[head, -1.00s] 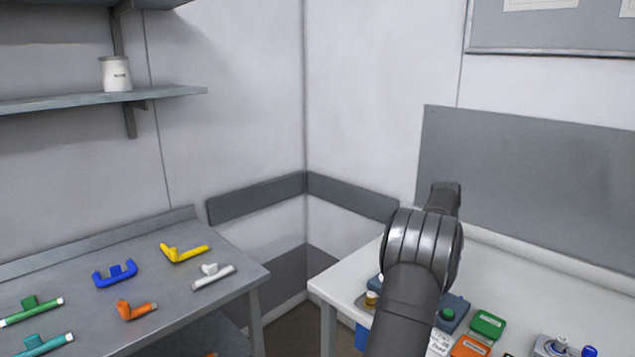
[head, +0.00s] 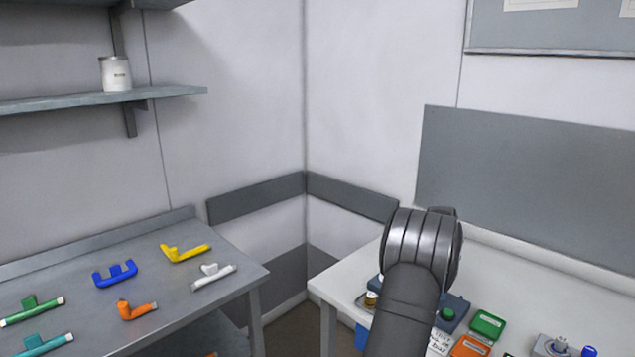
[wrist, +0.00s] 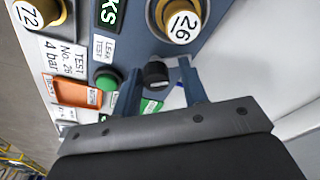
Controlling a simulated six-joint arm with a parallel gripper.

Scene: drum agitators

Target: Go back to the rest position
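My gripper (wrist: 160,78) shows in the wrist view, with its two blue-grey fingers standing apart. A black cylindrical knob (wrist: 155,72) appears between or beyond the fingertips; no contact with it is visible. Below the fingers is a blue-grey panel with a green button (wrist: 107,80) and a "LEAK TEST" label (wrist: 104,47). In the head view my dark arm rises over the white table (head: 335,285) at the right, and it hides the gripper.
Green (head: 487,324) and orange (head: 471,347) boxes lie right of my arm. A grey bench (head: 200,232) at left holds several coloured handle-shaped pieces.

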